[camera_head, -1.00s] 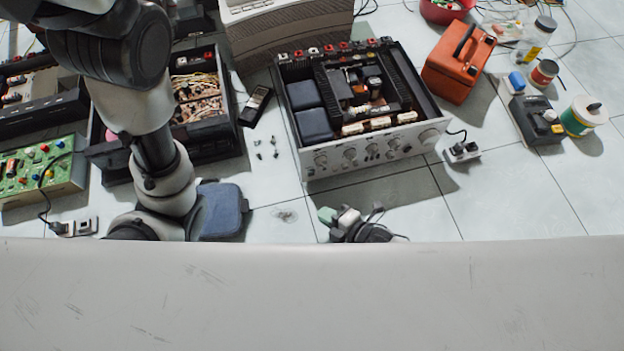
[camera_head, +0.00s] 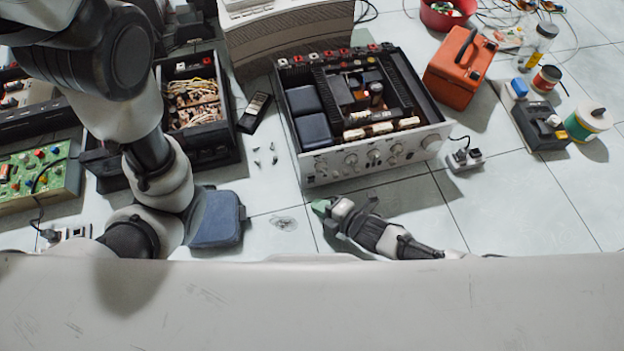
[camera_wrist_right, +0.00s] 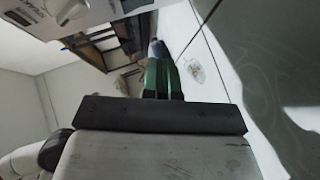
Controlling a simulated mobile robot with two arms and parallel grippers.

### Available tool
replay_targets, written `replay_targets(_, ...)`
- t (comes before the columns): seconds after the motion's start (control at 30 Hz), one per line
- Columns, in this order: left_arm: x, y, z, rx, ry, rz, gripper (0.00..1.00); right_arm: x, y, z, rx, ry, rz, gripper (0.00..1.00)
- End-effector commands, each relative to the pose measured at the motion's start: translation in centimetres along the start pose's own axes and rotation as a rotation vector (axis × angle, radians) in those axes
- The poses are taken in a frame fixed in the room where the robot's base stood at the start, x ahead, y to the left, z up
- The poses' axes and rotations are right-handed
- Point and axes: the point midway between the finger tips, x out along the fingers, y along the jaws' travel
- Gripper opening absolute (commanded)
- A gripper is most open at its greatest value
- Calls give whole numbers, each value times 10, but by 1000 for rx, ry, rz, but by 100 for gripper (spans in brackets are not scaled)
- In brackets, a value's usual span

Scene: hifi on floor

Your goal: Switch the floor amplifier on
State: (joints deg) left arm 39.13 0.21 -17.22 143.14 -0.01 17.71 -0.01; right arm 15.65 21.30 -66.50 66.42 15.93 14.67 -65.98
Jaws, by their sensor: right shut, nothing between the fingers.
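The floor amplifier (camera_head: 340,176) has a silver front panel with knobs and an open top showing its parts. It stands on the tiles in the middle of the head view. My right gripper (camera_head: 322,207) has green fingertips and is shut and empty, low in front of the panel's left part, apart from it as far as I can tell. In the right wrist view the green fingers (camera_wrist_right: 162,75) are together, and part of a pale panel with knobs (camera_wrist_right: 30,18) shows at upper left. I cannot make out the power switch.
A blue padded case (camera_head: 216,218) lies left of my right gripper. A power socket block (camera_head: 466,160) with a plug stands right of the amplifier. An orange toolbox (camera_head: 458,75) is farther back. Small screws (camera_head: 258,162) lie on the tiles. The floor at right front is clear.

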Motion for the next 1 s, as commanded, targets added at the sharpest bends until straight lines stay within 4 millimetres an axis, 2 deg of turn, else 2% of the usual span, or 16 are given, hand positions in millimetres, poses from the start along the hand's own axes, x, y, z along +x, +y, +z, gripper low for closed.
replay_targets(0.1,-6,2,-4,1,4,3,59,13,6,9,-3,0,1,0)
replay_targets(0.3,-8,3,-8,2,17,7,59,25,16,18,-1,0,0,0)
replay_targets(1.0,-10,3,-8,0,12,0,59,28,20,20,0,-1,-1,0)
